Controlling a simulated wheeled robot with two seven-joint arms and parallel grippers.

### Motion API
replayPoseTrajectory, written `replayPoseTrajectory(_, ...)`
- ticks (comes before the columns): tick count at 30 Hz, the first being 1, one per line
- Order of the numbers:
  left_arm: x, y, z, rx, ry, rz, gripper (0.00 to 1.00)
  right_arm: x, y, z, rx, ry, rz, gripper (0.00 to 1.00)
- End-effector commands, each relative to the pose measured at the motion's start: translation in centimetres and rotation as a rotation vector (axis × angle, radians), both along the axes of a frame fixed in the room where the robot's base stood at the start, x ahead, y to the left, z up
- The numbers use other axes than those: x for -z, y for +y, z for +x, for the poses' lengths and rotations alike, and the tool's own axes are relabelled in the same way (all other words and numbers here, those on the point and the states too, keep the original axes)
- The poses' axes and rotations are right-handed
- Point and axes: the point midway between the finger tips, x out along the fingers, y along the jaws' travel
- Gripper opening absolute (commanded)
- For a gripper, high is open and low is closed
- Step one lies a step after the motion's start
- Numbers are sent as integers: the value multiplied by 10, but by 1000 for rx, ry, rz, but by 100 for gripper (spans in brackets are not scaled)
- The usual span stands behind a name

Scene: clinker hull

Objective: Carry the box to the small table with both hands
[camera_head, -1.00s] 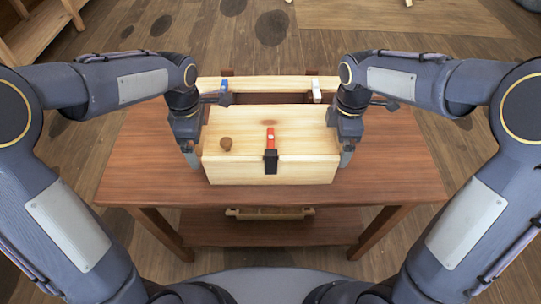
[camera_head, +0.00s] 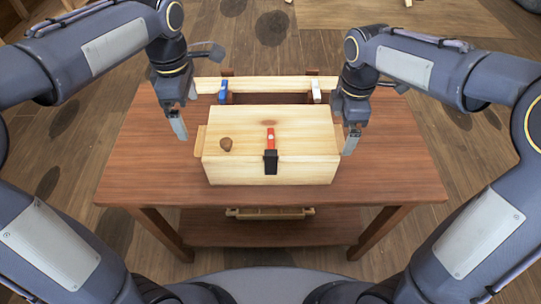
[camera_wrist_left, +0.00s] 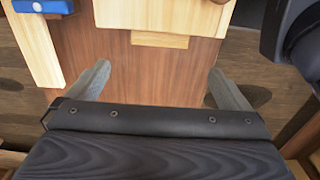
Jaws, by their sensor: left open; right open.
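The pale wooden box (camera_head: 300,145) rests on a brown wooden table (camera_head: 400,175). It has a red and black latch at its front and a round brown knob on its lid. A small wooden ledge shows at its left end. My left gripper (camera_head: 180,128) is open and empty, to the left of the box and apart from it. In the left wrist view my left gripper (camera_wrist_left: 157,82) has its fingers spread, with the ledge (camera_wrist_left: 160,40) beyond them. My right gripper (camera_head: 350,143) is open close beside the box's right end; whether it touches is unclear.
A pale plank (camera_head: 268,84) with a blue clamp (camera_head: 223,91) and a white clamp (camera_head: 316,92) lies behind the box. A lower shelf under the table holds a wooden tray (camera_head: 270,213). Another wooden piece of furniture (camera_head: 40,25) stands far left. The tabletop's front is clear.

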Motion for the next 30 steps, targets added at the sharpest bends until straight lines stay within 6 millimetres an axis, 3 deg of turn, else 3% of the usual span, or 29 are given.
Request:
replayPoseTrajectory(6, 0, 0, 0, 0, 0, 0, 100, -45, 0, 0, 1, -4, 2, 100)
replayPoseTrajectory(12, 1, 0, 0, 0, 0, 0, 100, -66, 0, 0, 0, -1, 1, 100)
replayPoseTrajectory(30, 0, 0, 0, 1, -1, -1, 100, -70, -1, -1, 3, 0, 1, 100)
